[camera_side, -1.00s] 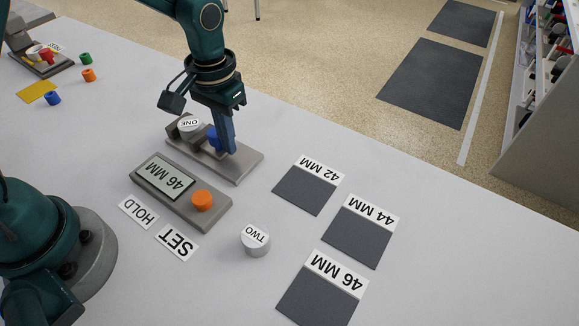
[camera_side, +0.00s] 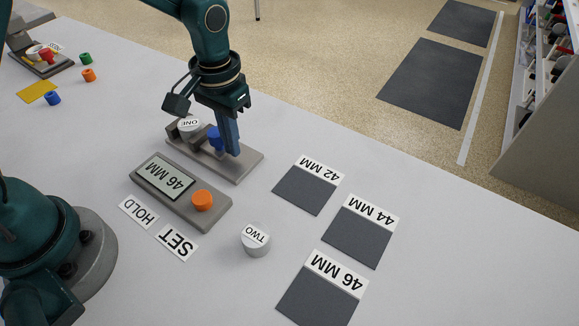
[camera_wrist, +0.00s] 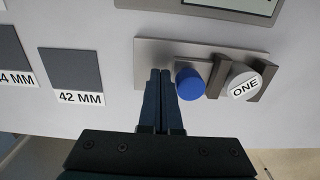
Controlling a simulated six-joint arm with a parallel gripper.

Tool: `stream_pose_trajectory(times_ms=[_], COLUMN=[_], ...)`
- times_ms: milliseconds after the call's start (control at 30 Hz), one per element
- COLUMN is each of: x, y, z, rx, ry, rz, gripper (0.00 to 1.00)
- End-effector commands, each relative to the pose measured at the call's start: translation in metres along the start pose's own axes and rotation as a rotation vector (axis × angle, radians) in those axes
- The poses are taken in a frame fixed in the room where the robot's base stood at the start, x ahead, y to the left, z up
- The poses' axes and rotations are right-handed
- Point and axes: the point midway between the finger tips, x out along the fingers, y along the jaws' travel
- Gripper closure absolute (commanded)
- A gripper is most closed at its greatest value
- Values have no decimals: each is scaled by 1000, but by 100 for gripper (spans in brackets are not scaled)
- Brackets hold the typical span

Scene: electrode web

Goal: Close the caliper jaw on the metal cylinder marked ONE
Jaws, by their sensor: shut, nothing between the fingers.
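The metal cylinder marked ONE (camera_side: 190,126) stands upright between the jaws of the grey caliper (camera_side: 245,168). In the wrist view the cylinder (camera_wrist: 244,84) sits between the sliding jaw (camera_wrist: 217,78) and the outer jaw (camera_wrist: 265,80). It looks very close to both jaws; I cannot tell whether each touches. The blue knob (camera_wrist: 190,84) is beside the sliding jaw, on the side away from the cylinder. My gripper (camera_side: 233,151) is shut and empty, pointing down over the bare end of the caliper base. Its fingers (camera_wrist: 160,75) are beside the knob with a narrow gap.
A display box reading 46 MM (camera_side: 165,176) with an orange button (camera_side: 202,200) lies in front. HOLD (camera_side: 138,211) and SET (camera_side: 177,243) labels lie beside it. A cylinder marked TWO (camera_side: 256,240) stands nearby. Dark pads marked 42 (camera_side: 305,190), 44 (camera_side: 355,238) and 46 MM (camera_side: 315,297) lie right.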

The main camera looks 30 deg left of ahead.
Motion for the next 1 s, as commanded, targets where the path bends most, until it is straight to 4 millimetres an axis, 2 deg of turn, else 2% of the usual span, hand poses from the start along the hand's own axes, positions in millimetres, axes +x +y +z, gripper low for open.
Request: stream_pose_trajectory(times_ms=[267, 1000], x=[-7, -76], y=[3, 3], z=[-1, -1], rx=[0, 0], ry=[3, 3], rz=[1, 2], gripper=[100, 100])
